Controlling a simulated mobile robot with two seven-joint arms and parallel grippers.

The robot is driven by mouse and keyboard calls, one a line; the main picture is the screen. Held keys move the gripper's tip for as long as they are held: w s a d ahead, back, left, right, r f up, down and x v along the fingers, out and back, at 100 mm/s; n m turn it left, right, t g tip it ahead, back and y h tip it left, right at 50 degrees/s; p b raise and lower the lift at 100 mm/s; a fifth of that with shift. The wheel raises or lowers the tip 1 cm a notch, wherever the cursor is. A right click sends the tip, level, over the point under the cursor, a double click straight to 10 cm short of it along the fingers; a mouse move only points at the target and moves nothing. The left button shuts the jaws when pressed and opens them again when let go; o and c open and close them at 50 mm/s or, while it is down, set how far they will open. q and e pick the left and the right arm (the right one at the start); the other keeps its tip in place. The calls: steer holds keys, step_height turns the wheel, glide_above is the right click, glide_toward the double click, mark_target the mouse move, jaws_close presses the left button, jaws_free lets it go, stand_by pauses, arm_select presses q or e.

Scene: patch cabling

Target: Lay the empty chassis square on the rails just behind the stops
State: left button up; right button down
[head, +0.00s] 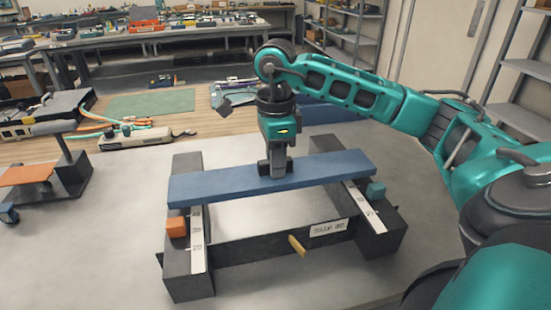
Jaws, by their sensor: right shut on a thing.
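The long, flat blue chassis (225,184) spans the two dark rails, the left rail (187,275) and the right rail (385,240). I cannot tell whether it touches them. My right gripper (276,172) points down and is shut on it near its middle. An orange block (176,227) sits on the left rail and a teal block (376,189) on the right rail, both on the near side of the chassis; they look like the stops. The chassis's left end appears nearer the orange block. My left gripper is not in view.
White scale strips run along both rails. A dark crossbar (255,248) with a white label and a yellowish peg (297,245) joins them in front. A cart (70,175) and cabled equipment (140,138) stand at left. Cluttered benches (125,40) are behind. Floor around the rails is clear.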

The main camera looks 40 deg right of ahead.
steer(key=shift+f, duration=0.2)
stand_by(0.6)
steer(key=shift+s+a+f+b, duration=0.1)
steer(key=shift+s+f+b, duration=0.1)
steer(key=shift+f+b, duration=0.45)
steer(key=shift+s+a+f+b, duration=0.1)
steer(key=shift+s+f+b, duration=0.05)
steer(key=shift+f+b, duration=0.4)
steer(key=shift+s+f, duration=0.2)
steer(key=shift+f, duration=0.15)
steer(key=shift+a, duration=0.1)
steer(key=c, duration=0.8)
jaws_free()
steer(key=shift+c, duration=0.2)
